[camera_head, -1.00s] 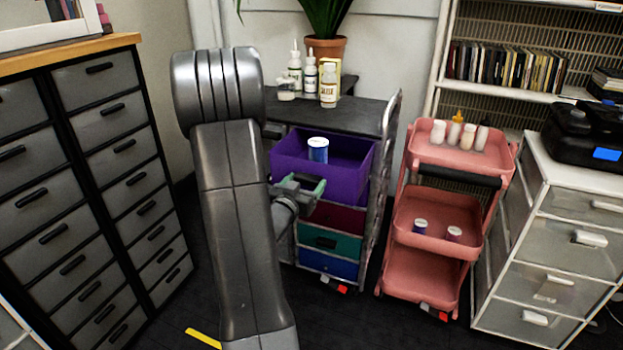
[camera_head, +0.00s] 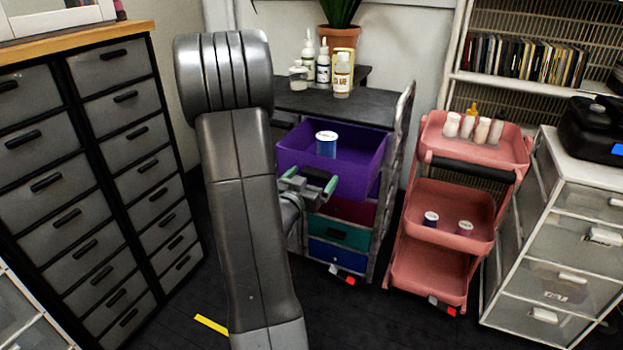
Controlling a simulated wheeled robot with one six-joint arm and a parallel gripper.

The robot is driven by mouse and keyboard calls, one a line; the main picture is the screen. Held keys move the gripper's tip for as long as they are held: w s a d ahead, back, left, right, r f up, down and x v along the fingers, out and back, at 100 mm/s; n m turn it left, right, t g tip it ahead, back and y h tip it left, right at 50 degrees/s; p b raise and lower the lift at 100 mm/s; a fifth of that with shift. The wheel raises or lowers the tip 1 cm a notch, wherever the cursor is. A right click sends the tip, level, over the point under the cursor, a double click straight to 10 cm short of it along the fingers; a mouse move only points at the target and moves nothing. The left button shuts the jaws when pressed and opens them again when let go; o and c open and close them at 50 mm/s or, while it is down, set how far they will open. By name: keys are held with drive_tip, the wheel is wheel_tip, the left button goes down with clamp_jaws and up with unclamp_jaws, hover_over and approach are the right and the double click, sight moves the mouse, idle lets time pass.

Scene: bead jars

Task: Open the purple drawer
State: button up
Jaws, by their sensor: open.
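The purple drawer (camera_head: 362,172) is pulled out from the dark cart and stands open, its inside showing. A blue jar with a white lid (camera_head: 326,146) stands in it. My gripper (camera_head: 312,186) is at the front of the drawer, low on its left side, with green-tipped fingers spread apart. Nothing shows between the fingers. I cannot tell whether they touch the drawer front. My arm hides the left part of the cart, and the drawer's handle does not show.
Dark red, teal (camera_head: 340,232) and blue (camera_head: 337,256) drawers sit below, shut. Bottles (camera_head: 343,75) and a potted plant stand behind. A pink trolley (camera_head: 445,215) stands close on the right, a grey drawer cabinet (camera_head: 90,180) on the left. Dark floor lies between.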

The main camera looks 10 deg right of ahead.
drive_tip(key=p+v, duration=0.1)
drive_tip(key=v, duration=1.2)
drive_tip(key=shift+s+a, duration=0.25)
drive_tip(key=shift+s, duration=0.05)
drive_tip(key=shift+w, duration=0.1)
drive_tip(key=b+x, duration=0.1)
drive_tip(key=x, duration=1.3)
drive_tip(key=shift+d, duration=0.1)
